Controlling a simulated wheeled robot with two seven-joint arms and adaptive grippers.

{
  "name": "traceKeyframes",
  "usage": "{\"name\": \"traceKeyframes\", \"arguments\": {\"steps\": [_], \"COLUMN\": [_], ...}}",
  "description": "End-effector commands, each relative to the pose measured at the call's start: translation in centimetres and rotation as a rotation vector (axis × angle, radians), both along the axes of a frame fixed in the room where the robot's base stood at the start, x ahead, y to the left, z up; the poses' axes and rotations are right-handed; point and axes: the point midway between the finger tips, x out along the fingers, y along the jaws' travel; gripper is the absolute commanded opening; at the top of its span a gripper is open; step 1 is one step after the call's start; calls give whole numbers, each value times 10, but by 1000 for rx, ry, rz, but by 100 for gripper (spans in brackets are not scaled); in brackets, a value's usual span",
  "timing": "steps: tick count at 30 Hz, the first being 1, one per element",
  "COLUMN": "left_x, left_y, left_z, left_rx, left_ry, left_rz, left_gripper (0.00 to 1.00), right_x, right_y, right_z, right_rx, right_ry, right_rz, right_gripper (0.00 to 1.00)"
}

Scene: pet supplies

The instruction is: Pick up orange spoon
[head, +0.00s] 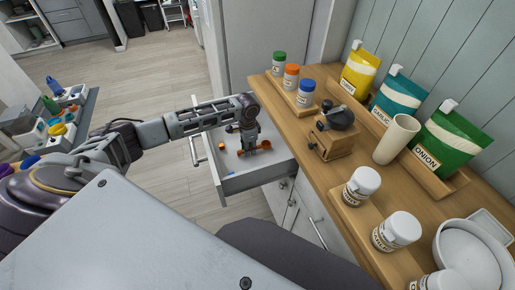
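My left gripper (252,148) points down into the open drawer (256,178) below the counter. An orange spoon-like piece (265,145) shows at the right side of its fingertips, and a bit of orange also shows at their left. My fingers cover part of it. The picture is too small to tell whether the fingers are closed on it or only around it. Another small orange piece (221,146) lies apart near the drawer's left side. My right gripper is out of view.
The wooden counter (285,130) borders the drawer on the right. A coffee grinder (332,138), capped spice jars (291,77), white-lidded jars (360,186) and spice bags (358,72) stand on it. A cluttered side table (85,110) is at the left. Open floor lies between.

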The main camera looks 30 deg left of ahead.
Motion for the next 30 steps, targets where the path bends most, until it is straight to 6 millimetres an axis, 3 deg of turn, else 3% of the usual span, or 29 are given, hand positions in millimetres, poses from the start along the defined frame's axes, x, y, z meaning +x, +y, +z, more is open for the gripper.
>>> {"name": "traceKeyframes", "arguments": {"steps": [1,4,17,23,30], "left_x": [0,0,0,1,0], "left_y": [0,0,0,0,1], "left_z": [0,0,4,20,54], "left_rx": [0,0,-1,-1,0], "left_ry": [0,0,-1,-2,-1], "left_rz": [0,0,0,0,0], "left_gripper": [14,1,0,0,0], "right_x": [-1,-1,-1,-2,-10], "right_y": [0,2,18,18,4], "right_z": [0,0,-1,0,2], "right_rx": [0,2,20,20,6], "right_ry": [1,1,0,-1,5], "right_rz": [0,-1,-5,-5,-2], "right_gripper": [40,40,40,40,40]}}
